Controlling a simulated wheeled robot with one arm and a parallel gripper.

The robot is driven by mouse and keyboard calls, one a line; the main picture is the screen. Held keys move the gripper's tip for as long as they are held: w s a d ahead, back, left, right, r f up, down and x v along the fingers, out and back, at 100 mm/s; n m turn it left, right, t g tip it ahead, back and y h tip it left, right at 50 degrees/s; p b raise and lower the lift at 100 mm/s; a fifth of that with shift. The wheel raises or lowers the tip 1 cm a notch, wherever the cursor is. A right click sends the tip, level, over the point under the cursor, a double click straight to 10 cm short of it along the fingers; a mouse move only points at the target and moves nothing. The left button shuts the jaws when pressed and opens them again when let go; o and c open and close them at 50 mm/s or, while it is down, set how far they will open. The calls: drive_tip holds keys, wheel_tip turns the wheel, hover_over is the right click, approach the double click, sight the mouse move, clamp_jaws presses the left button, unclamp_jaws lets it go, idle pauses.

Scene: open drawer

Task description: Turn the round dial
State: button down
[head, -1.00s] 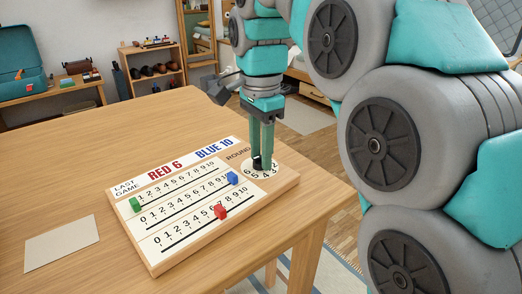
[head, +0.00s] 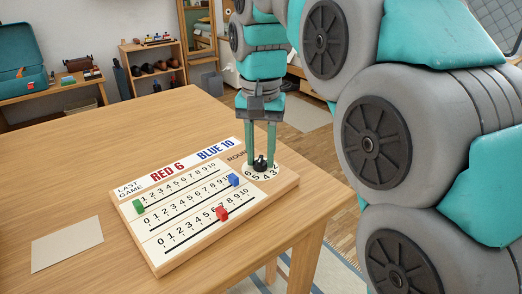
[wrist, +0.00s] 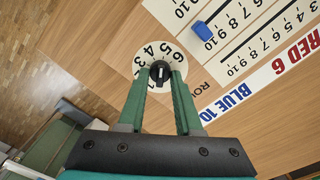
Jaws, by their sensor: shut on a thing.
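The round dial is a black knob (head: 260,163) on a white numbered disc (head: 276,175) at the right end of the wooden scoreboard (head: 165,264). In the wrist view the black knob (wrist: 160,72) has a white pointer line and sits between my two green fingers. My gripper (head: 261,160) points down from above and is shut on the knob, with one finger on each side of it. In the wrist view my gripper (wrist: 160,78) hides part of the disc's lower edge.
Green (head: 138,206), blue (head: 233,180) and red (head: 222,213) sliders sit on the scoreboard's tracks. A blank card (head: 66,244) lies on the wooden table (head: 75,170) at the left. A shelf (head: 152,70) and a teal case (head: 20,58) stand behind.

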drive_tip(key=n, duration=0.5)
drive_tip(key=shift+a+n+p, duration=0.1)
drive_tip(key=shift+n+p, duration=0.2)
drive_tip(key=n+p, duration=0.1)
drive_tip(key=n, duration=0.4)
drive_tip(key=shift+n, duration=0.3)
drive_tip(key=n+p, duration=0.2)
drive_tip(key=n, duration=0.4)
drive_tip(key=shift+s+a+r, duration=0.1)
drive_tip(key=n, duration=0.5)
drive_tip(key=c, duration=0.6)
unclamp_jaws()
